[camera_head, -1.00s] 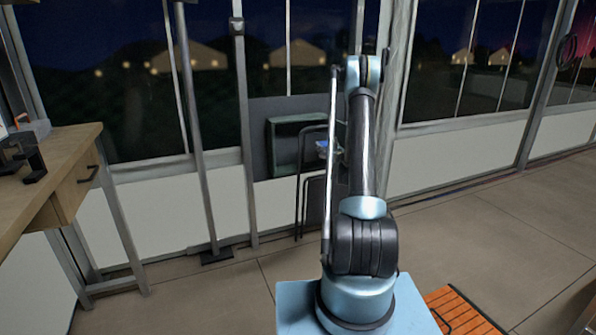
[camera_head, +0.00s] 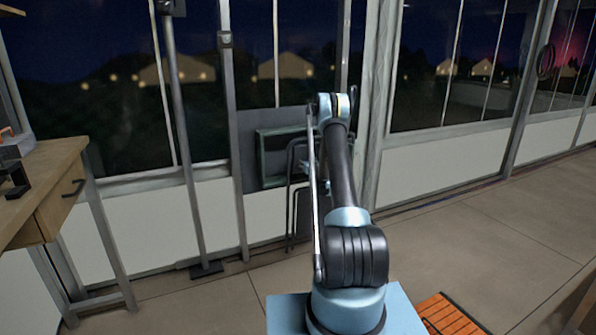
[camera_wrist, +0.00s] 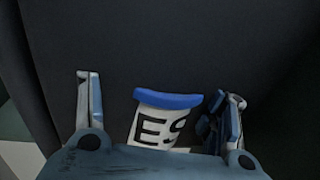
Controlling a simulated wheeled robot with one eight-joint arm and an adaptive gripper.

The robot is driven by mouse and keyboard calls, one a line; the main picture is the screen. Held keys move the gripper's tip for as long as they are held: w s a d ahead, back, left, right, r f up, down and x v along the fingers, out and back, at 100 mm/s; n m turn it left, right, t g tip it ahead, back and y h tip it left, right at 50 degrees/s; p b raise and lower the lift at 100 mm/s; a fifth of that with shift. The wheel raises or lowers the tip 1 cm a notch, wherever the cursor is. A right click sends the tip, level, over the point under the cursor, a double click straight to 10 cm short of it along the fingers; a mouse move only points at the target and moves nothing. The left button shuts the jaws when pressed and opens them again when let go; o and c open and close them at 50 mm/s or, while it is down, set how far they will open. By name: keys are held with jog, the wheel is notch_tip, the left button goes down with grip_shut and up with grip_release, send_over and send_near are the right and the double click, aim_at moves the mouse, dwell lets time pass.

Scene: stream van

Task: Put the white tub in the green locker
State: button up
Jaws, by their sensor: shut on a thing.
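The white tub (camera_wrist: 157,127) shows in the wrist view with a blue lid and dark letters on its side. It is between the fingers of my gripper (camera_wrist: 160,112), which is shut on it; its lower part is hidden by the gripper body. The green locker (camera_head: 262,160) is a dark green box with a recessed front, mounted on a grey panel against the wall in the head view. My arm stands to the right of it. My gripper and the tub cannot be made out in the head view.
A dark tubular frame (camera_head: 290,205) stands just below and right of the locker. A grey post (camera_head: 185,130) with a floor foot stands left of it. A wooden workbench (camera_head: 45,185) is at far left, and an orange slatted mat (camera_head: 447,312) lies at lower right.

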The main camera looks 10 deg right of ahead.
jog(key=w, duration=0.2)
jog(key=w+a, duration=0.1)
jog(key=w, duration=0.2)
jog(key=w+a, duration=0.1)
jog(key=w, duration=0.1)
jog(key=shift+w+a, duration=0.2)
jog(key=shift+s+f, duration=0.1)
jog(key=shift+f, duration=3.45)
jog(key=o, duration=1.2)
